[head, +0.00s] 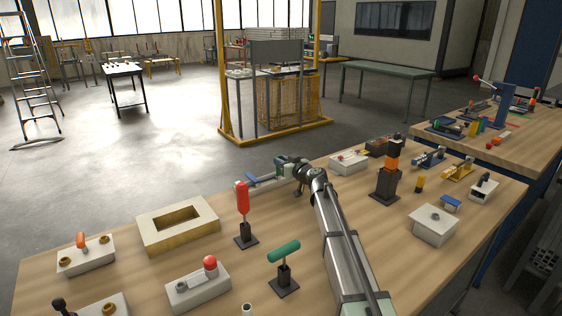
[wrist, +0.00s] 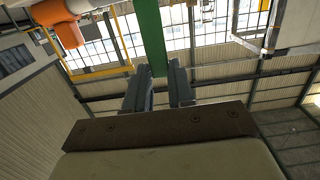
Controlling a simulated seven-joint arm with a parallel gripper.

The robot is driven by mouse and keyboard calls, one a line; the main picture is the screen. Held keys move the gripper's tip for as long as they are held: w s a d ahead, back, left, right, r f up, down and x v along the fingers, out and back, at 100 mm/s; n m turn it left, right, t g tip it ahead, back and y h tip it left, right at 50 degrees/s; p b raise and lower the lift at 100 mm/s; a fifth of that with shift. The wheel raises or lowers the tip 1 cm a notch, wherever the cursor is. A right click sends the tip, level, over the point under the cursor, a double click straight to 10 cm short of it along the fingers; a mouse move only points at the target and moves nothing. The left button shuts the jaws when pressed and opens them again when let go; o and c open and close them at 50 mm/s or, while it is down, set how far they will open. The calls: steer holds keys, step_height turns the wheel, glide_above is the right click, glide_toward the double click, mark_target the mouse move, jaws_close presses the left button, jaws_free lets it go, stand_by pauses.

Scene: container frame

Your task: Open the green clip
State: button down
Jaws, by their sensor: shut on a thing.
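The green clip shows in the wrist view as a flat green bar (wrist: 148,38) that runs down from the top edge to my fingers. My gripper (wrist: 165,80) is shut on this bar, with one grey finger on each side. In the head view my gripper (head: 284,162) is at the far edge of the table, beside a low grey and blue fixture (head: 265,181). My arm and gripper partly hide that spot, and the clip's jaws cannot be made out.
A red upright handle (head: 242,197) and a green T-handle (head: 284,251) stand left of my arm. A hollow beige block (head: 178,225) lies further left. A dark post with an orange part (head: 391,163) stands to the right. Bare wood (head: 300,222) lies between.

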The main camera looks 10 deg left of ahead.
steer(key=shift+d, duration=0.1)
stand_by(0.4)
steer(key=c, duration=1)
jaws_free()
steer(key=shift+o, duration=0.2)
steer(key=shift+s, duration=0.1)
steer(key=f+v, duration=0.1)
steer(key=v, duration=1.2)
steer(key=shift+s+d+r, duration=0.15)
steer(key=shift+s+d, duration=0.1)
steer(key=shift+d, duration=0.05)
